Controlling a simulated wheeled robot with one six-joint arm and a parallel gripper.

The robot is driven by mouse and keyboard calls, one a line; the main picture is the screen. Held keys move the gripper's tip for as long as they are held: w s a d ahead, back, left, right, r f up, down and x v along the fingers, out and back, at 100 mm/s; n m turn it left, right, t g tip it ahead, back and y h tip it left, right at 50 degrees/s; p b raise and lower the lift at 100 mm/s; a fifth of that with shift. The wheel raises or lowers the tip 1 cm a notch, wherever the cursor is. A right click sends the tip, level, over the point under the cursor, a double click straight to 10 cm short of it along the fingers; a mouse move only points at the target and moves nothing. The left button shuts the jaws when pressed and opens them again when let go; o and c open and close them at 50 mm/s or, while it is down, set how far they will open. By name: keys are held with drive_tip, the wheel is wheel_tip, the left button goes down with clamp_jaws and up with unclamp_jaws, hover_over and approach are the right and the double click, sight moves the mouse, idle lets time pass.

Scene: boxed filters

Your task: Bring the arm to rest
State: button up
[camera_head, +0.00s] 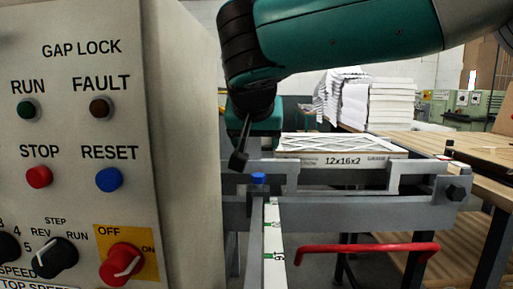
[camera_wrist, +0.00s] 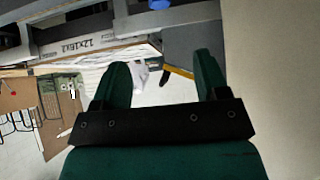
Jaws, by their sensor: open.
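My gripper shows in the wrist view (camera_wrist: 162,78) with its two green fingers spread apart and nothing between them. In the head view my teal arm comes in from the upper right and bends down at a black joint. The arm's lower end hangs beside the control panel, above and left of a blue knob (camera_head: 258,178) on the metal frame. The gripper's fingers are hard to make out there. The blue knob also shows at the top of the wrist view (camera_wrist: 159,4), apart from the fingers.
A control panel (camera_head: 75,135) with buttons and dials fills the left. A filter box marked 12x16x2 (camera_head: 343,160) lies on the metal frame (camera_head: 350,215). A red bar handle (camera_head: 368,248) sits lower right. A wooden table (camera_head: 465,145) and stacked white filters (camera_head: 388,103) stand behind.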

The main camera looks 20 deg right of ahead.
drive_tip(key=shift+s+a+r, duration=0.1)
drive_tip(key=shift+s+r, duration=0.15)
drive_tip(key=s+f+n+g+y, duration=0.1)
drive_tip(key=s+f+n, duration=0.1)
drive_tip(key=s+f, duration=0.1)
drive_tip(key=s+d+f+n+g+y, duration=0.1)
drive_tip(key=s+f+n, duration=0.1)
drive_tip(key=s+f, duration=0.2)
drive_tip(key=s+d+f+n+g+y, duration=0.1)
drive_tip(key=s+f+n+g, duration=0.1)
drive_tip(key=s+f, duration=0.1)
drive_tip(key=shift+s+f+y, duration=0.4)
drive_tip(key=shift+s, duration=0.05)
drive_tip(key=s+a+f+n+g+y, duration=0.1)
drive_tip(key=s+f+n+g+y, duration=0.15)
drive_tip(key=s, duration=0.55)
drive_tip(key=s+a+f+n+g+y, duration=0.15)
drive_tip(key=s+f, duration=0.25)
drive_tip(key=s, duration=0.4)
wheel_tip(320, 180, up, 14)
drive_tip(key=p, duration=1.4)
drive_tip(key=shift+s+d+r+n+g+h, duration=0.2)
drive_tip(key=shift+d+r+n+g+h, duration=0.1)
drive_tip(key=shift+n, duration=0.1)
